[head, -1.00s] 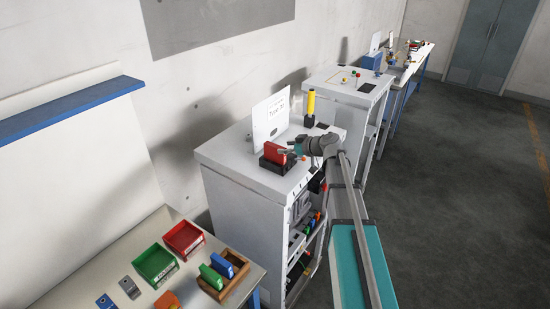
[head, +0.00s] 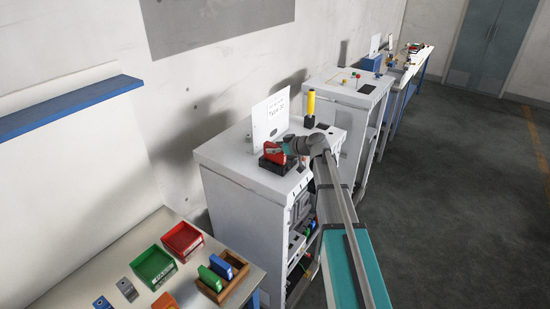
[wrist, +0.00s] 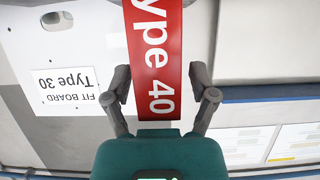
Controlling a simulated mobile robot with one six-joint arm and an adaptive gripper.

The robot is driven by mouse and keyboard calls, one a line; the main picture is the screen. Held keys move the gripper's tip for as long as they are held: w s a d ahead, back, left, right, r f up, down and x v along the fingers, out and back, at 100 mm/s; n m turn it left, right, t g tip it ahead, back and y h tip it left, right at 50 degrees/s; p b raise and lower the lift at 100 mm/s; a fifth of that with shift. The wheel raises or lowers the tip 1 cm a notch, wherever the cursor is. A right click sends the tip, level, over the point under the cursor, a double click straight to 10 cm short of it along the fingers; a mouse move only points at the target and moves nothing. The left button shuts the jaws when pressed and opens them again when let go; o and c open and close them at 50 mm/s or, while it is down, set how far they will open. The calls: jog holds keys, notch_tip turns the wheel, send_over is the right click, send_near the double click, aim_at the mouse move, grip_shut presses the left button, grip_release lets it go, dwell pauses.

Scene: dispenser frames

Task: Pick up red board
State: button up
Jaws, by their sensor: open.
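The red board (head: 272,149) stands upright in a black holder (head: 266,165) on top of the white cabinet. In the wrist view the red board (wrist: 152,60) is marked "ype 40", its first letter cut off. My gripper (head: 281,148) is at the board from the right in the head view. In the wrist view my gripper (wrist: 160,90) is open, with one finger on each side of the board's near end. A gap shows between each finger and the board, so I see no grip on it.
A white sign (head: 270,117) reading "Type 30" stands behind the holder. A yellow cylinder (head: 310,104) stands to the right on the cabinet top (head: 238,158). A bench at lower left holds a red bin (head: 182,239), a green bin (head: 153,267) and a wooden tray (head: 238,277).

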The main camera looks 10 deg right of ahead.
grip_shut()
dwell(0.4)
jog(key=shift+r, duration=0.1)
notch_tip(320, 180, up, 2)
jog(key=p, duration=0.2)
jog(key=shift+r+p, duration=0.25)
jog(key=shift+p, duration=0.15)
jog(key=s+r+p, duration=1)
jog(key=s, duration=0.4)
jog(key=shift+r, duration=0.15)
dwell(0.3)
